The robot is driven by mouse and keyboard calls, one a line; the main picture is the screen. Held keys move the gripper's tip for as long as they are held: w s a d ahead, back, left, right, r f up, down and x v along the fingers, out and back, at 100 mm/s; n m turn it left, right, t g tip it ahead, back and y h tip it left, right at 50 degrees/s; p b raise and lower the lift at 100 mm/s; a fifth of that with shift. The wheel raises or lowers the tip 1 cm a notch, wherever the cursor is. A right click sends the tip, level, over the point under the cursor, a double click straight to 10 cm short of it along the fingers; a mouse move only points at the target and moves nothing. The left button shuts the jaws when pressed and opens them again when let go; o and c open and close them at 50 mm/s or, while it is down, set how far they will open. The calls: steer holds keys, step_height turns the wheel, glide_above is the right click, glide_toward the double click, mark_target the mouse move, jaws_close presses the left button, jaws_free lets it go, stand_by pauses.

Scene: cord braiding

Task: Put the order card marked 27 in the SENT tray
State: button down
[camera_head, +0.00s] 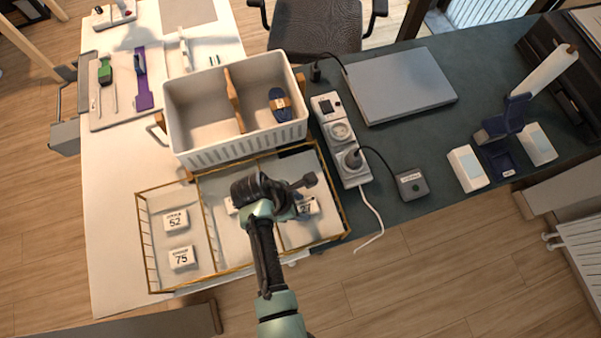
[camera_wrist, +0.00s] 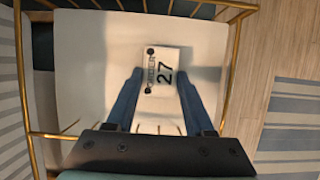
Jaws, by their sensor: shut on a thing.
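The order card marked 27 (camera_wrist: 166,65) is a small white block with dark print, between the two blue fingers of my gripper (camera_wrist: 160,80) in the wrist view. My gripper is shut on it, over the white floor of the right wire tray. In the head view card 27 (camera_head: 307,207) shows beside my gripper (camera_head: 299,194), partly covered by it. The right brass wire tray (camera_head: 345,218) stands beside the left wire tray (camera_head: 143,240). I cannot read a SENT label on either tray. Whether the card touches the tray floor I cannot tell.
Cards 52 (camera_head: 175,220) and 75 (camera_head: 183,258) lie in the left tray. Another pale card (camera_head: 231,206) is mostly hidden by my wrist. A white divided bin (camera_head: 190,125) stands behind the trays. A power strip (camera_head: 340,140) and its cable lie close on the right.

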steer(key=shift+f, duration=0.15)
steer(key=shift+c, duration=1.4)
jaws_free()
